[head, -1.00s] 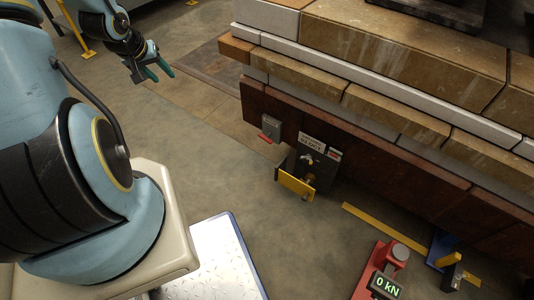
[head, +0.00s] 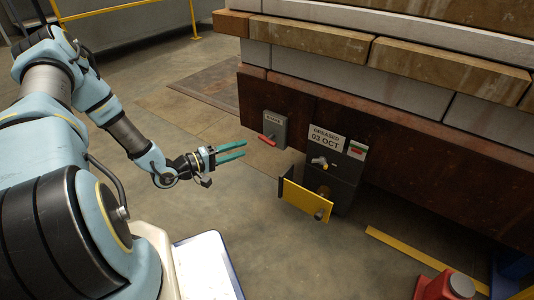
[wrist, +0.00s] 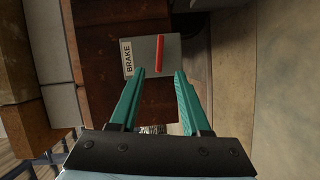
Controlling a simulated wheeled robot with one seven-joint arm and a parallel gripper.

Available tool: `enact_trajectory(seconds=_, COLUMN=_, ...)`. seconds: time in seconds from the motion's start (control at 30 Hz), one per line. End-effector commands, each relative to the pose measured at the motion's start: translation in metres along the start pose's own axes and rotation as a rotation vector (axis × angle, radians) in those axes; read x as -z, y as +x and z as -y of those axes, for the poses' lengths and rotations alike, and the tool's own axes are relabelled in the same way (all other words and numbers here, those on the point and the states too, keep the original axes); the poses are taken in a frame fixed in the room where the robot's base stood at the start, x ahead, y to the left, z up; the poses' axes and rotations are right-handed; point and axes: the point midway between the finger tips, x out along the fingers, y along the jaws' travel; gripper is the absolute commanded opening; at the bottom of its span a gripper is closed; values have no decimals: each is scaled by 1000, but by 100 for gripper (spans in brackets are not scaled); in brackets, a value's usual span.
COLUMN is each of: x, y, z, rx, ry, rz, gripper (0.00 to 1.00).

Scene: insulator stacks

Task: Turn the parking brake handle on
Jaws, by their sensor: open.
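The parking brake is a small grey box (head: 279,124) on the dark rusty side of the car in the head view. Its red handle (head: 267,139) sits low on the box's left side. In the wrist view the red handle (wrist: 160,53) lies on the grey plate beside a label reading BRAKE (wrist: 128,58). My gripper (head: 244,150) is open, its two green fingers pointing right toward the box, and empty. In the wrist view its fingertips (wrist: 160,72) are on either side of the handle's near end; I cannot tell the remaining gap, but in the head view they look short of the box.
Right of the brake, a dark control box (head: 335,170) with a lever carries a sign reading GREASED 03 OCT. Its yellow flap (head: 305,198) sticks out into the room. A red device (head: 447,285) stands at the lower right. The floor left of the car is clear.

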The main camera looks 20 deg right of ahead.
Motion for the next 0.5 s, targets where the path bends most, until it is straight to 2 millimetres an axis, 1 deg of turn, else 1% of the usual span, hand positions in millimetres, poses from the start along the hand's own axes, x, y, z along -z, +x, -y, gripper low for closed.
enact_trajectory(seconds=0.03, x=-2, y=2, z=3, rx=-11, ry=-6, rz=0, gripper=47)
enact_trajectory(seconds=0.17, x=-3, y=14, z=2, rx=-19, ry=-8, rz=4, gripper=47)
enact_trajectory(seconds=0.27, x=-3, y=30, z=3, rx=-17, ry=-7, rz=4, gripper=47)
enact_trajectory(seconds=0.5, x=-3, y=76, z=3, rx=-15, ry=-6, rz=3, gripper=47)
